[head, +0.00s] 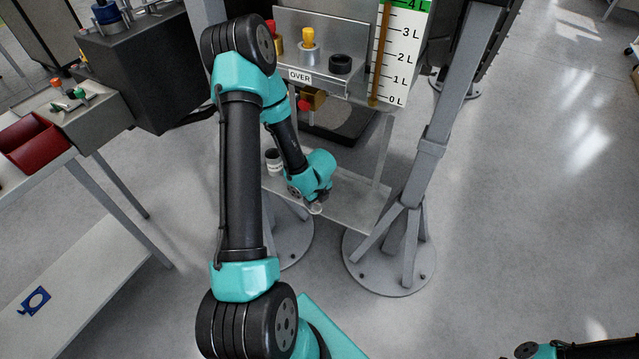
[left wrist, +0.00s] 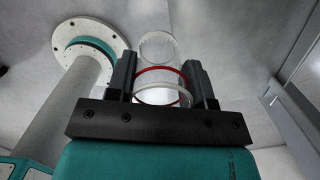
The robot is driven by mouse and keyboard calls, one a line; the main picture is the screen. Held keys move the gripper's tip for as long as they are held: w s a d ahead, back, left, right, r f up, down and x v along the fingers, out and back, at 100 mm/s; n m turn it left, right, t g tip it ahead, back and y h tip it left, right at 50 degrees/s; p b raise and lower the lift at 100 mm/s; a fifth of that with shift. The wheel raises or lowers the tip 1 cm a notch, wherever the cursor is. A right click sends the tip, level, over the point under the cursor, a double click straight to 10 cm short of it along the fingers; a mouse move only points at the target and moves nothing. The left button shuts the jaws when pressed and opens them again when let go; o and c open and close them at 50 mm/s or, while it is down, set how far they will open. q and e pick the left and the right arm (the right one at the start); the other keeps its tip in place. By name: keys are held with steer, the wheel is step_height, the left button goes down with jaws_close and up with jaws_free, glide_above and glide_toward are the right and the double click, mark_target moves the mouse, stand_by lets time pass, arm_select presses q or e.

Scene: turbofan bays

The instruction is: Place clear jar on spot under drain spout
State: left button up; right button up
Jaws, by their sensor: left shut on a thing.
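The clear jar (left wrist: 159,46), with a red ring around it, is between the two dark fingers of my left gripper (left wrist: 160,72), which is shut on it. In the head view a small pale part of the jar (head: 315,209) shows below my left wrist, over the low grey shelf (head: 350,205). A brass drain valve (head: 314,98) with a red handle sits under the panel, above and behind my left wrist. The spot under the spout is not visible; my arm covers part of the shelf. My right gripper is out of view.
A small white container with a dark lid (head: 273,161) stands at the shelf's left side. A grey stand post (head: 445,110) rises at the right. A level gauge (head: 399,55) hangs above. A table with a red bin (head: 33,143) stands at the left.

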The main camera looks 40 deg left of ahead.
arm_select(q)
steer(key=shift+a, duration=0.1)
steer(key=w+a, duration=0.3)
steer(key=w+a+f, duration=0.1)
steer(key=w+a, duration=0.2)
steer(key=a, duration=0.1)
steer(key=w+a, duration=0.4)
steer(key=shift+a+f, duration=0.2)
steer(key=shift+w, duration=0.1)
stand_by(0.3)
steer(key=shift+w+a, duration=0.15)
steer(key=shift+a, duration=0.05)
steer(key=shift+f, duration=1.8)
steer(key=shift+f, duration=0.15)
steer(key=o, duration=0.9)
